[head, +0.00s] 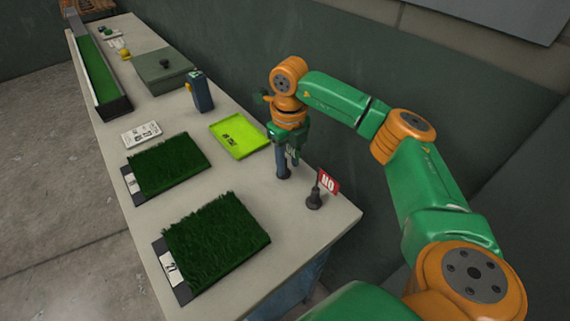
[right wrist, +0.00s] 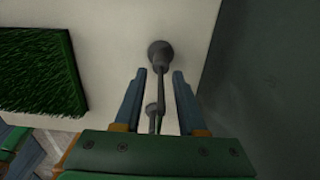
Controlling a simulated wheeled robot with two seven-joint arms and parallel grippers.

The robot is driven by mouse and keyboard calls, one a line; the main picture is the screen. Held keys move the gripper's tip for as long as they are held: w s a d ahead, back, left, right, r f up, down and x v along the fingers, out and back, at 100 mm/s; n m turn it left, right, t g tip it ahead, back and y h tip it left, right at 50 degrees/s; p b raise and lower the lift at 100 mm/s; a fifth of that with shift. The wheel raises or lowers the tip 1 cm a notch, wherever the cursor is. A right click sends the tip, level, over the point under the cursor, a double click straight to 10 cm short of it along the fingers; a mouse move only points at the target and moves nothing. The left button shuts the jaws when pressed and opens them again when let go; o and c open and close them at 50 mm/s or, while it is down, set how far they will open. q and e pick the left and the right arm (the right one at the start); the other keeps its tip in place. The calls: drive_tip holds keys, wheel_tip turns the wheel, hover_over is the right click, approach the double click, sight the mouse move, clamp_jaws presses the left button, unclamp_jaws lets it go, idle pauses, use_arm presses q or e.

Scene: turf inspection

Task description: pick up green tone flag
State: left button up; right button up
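I see no green flag. The only flag I can make out is a small red one marked "NO" (head: 328,183), upright on a dark conical stand (head: 315,200) near the table's right edge. My right gripper (head: 283,176) points down just left of and behind this flag in the head view, apart from it in the picture. In the right wrist view the gripper (right wrist: 158,76) is open. A dark round base (right wrist: 160,53) lies just beyond its fingertips, with a thin rod running between the fingers. My left gripper is not in view.
Two turf squares (head: 218,240) (head: 168,166) lie on the pale table (head: 312,232). A lime tray (head: 240,139), white card (head: 141,134), dark blue device (head: 201,92), green case (head: 161,72) and long turf channel (head: 97,75) stand farther back. A wall runs along the right side.

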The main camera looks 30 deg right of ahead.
clamp_jaws()
drive_tip(key=shift+r, duration=0.1)
